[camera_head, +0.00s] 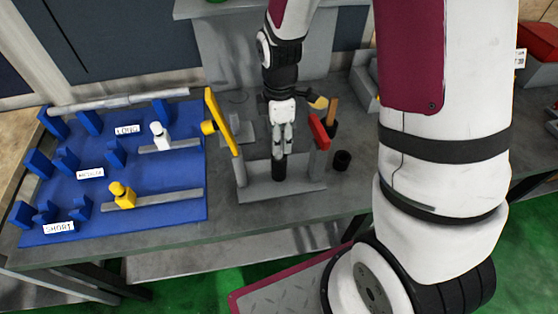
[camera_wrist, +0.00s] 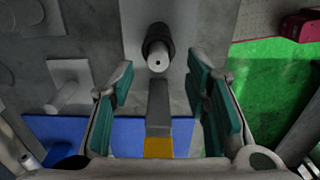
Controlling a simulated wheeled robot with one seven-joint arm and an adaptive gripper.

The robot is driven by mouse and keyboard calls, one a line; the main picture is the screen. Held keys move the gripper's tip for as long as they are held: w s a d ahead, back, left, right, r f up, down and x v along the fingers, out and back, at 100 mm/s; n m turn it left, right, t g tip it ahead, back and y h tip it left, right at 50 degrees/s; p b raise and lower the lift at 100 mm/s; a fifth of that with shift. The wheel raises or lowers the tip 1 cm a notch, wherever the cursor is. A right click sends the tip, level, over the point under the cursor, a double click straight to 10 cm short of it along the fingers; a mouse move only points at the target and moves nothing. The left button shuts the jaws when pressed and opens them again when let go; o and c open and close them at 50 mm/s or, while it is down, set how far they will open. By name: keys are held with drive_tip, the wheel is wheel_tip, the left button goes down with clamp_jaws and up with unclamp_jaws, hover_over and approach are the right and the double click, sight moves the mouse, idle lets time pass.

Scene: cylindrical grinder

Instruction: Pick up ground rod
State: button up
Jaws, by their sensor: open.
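A light grey rod end (camera_wrist: 159,61) with a small centre hole sits in a black collar (camera_wrist: 155,34) in the wrist view. It lies just beyond my open fingertips, roughly midway between them. My gripper (camera_wrist: 160,80) has green pads and holds nothing. In the head view my gripper (camera_head: 283,145) points down at the grey fixture (camera_head: 255,187), just above a black cylinder (camera_head: 279,168). The rod is hard to make out there, behind my fingers. Another long grey rod (camera_head: 118,100) lies across the blue holders at the LONG label.
The blue rack (camera_head: 150,215) on the left carries white and yellow stop pieces. A yellow lever (camera_head: 224,122) stands left of my gripper and a red part (camera_head: 319,132) right. A grey bar with a yellow end (camera_wrist: 158,146) lies between my fingers in the wrist picture.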

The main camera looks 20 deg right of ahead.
drive_tip(key=shift+w+f+p, duration=0.1)
drive_tip(key=shift+f+p, duration=0.25)
drive_tip(key=shift+f, duration=2)
clamp_jaws()
